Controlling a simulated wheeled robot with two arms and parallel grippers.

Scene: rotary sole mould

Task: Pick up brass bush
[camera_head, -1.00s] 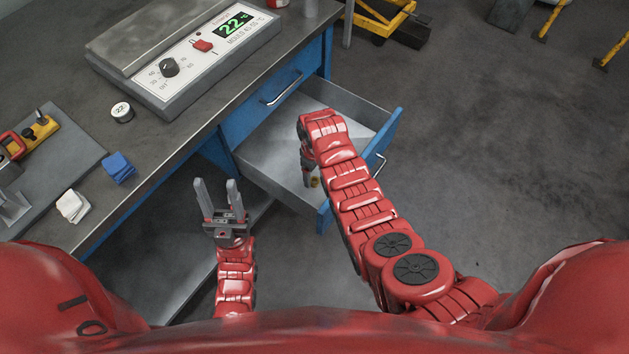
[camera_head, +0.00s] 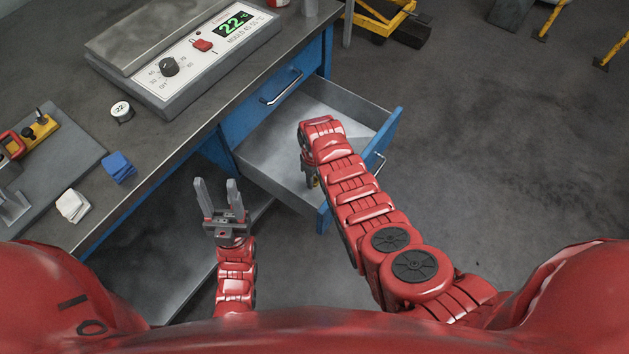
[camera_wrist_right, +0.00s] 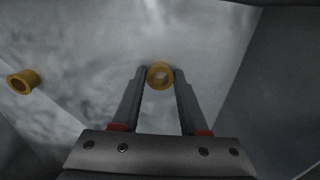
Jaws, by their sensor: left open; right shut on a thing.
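A brass bush (camera_wrist_right: 160,76), a short flanged ring with a round hole, sits between the fingertips of my right gripper (camera_wrist_right: 160,84) in the right wrist view. My right gripper is shut on it, low in the open drawer. A second brass bush (camera_wrist_right: 24,82) lies apart on the drawer floor at the left of that view. In the head view my right arm mostly hides this gripper, and only a small bit of brass shows beside it. My left gripper (camera_head: 220,200) is open and empty, in front of the bench and left of the drawer.
The open drawer (camera_head: 270,150) has grey inside walls and a blue front with a handle. On the bench (camera_head: 75,140) are the heater control box (camera_head: 190,60), a small round pot (camera_head: 122,111), blue pads (camera_head: 118,167) and a white cloth (camera_head: 73,206).

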